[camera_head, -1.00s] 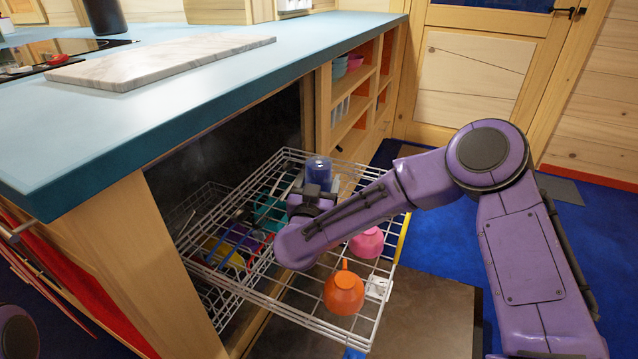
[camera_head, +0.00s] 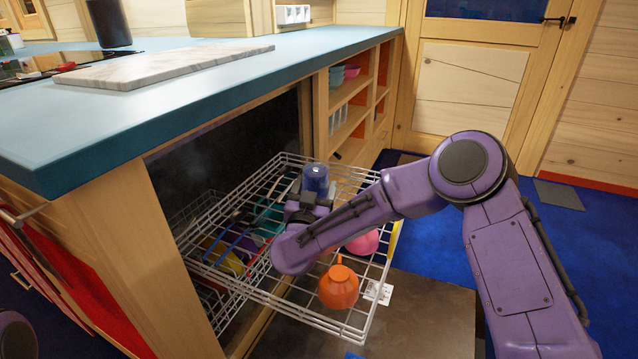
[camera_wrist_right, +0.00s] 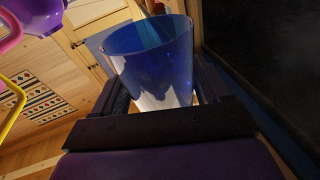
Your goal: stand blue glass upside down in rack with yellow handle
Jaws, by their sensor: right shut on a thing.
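The blue glass (camera_head: 316,178) is held in my right gripper (camera_head: 307,203), over the far part of the pulled-out upper wire rack (camera_head: 300,318). The right wrist view shows the glass (camera_wrist_right: 150,62) between the two dark fingers (camera_wrist_right: 158,98), its wide rim away from the palm. I cannot tell whether it touches the wires. The rack's yellow handle (camera_head: 397,238) shows at its right edge, partly hidden behind my right arm. My left gripper is out of view.
An orange mug (camera_head: 339,290) sits at the rack's near right, and a pink cup (camera_head: 364,243) behind my right forearm. Yellow, purple and teal dishes show to the left, seen through the wires. The teal counter (camera_head: 200,110) overhangs the dark dishwasher opening.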

